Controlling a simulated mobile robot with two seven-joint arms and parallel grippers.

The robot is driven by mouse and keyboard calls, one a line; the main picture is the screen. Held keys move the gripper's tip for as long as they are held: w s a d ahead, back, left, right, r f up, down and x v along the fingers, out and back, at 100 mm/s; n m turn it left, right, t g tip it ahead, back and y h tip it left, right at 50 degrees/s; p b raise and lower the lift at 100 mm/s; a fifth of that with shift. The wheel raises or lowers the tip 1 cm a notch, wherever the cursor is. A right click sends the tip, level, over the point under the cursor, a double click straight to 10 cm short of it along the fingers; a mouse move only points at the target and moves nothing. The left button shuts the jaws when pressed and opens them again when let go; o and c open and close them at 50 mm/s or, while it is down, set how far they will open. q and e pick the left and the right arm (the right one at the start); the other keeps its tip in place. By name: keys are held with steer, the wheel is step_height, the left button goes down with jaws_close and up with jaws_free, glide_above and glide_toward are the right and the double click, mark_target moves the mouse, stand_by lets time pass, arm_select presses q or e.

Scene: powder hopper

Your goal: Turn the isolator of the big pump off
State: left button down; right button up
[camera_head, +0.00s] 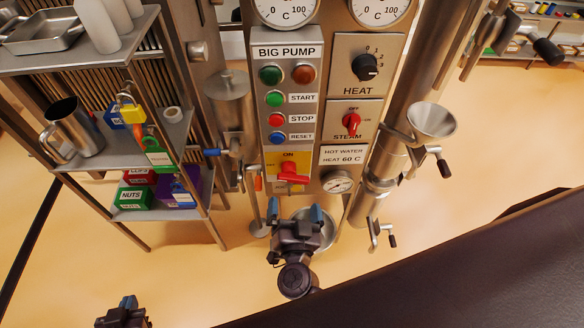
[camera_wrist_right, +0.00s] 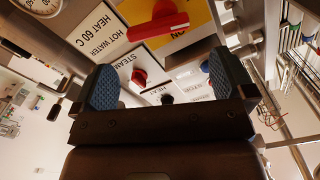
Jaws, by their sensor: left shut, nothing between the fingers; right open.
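The big pump isolator (camera_head: 290,172) is a red handle on a yellow plate (camera_head: 277,158), low on the grey BIG PUMP panel. The word ON stands above the handle, which lies roughly crosswise. In the right wrist view the handle (camera_wrist_right: 158,27) shows inverted on its yellow plate (camera_wrist_right: 198,18). My right gripper (camera_head: 295,213) is open and empty, just below the isolator in the head view and apart from it. Its blue fingertips stand wide apart in the wrist view (camera_wrist_right: 163,80). My left gripper (camera_head: 127,302) is shut and empty at the bottom left, far from the panel.
Start, stop and reset buttons (camera_head: 276,118) sit above the isolator. To its right are the red steam knob (camera_head: 351,122), black heat knob (camera_head: 365,67) and a small gauge (camera_head: 338,181). A shelf (camera_head: 130,150) with padlocks and boxes stands left; pipes with valves stand right.

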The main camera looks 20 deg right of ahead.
mark_target(294, 182)
steer(key=shift+n, duration=0.5)
steer(key=b+x, duration=0.2)
steer(key=x, duration=0.7)
steer(key=shift+d+f, duration=0.15)
arm_select(q)
steer(key=shift+s+d+f+b, duration=0.15)
steer(key=shift+s+f, duration=0.15)
steer(key=shift+f, duration=0.6)
steer(key=shift+s+f+b, duration=0.15)
steer(key=shift+s+f, duration=0.1)
steer(key=shift+f, duration=0.65)
arm_select(e)
steer(key=shift+x, duration=0.8)
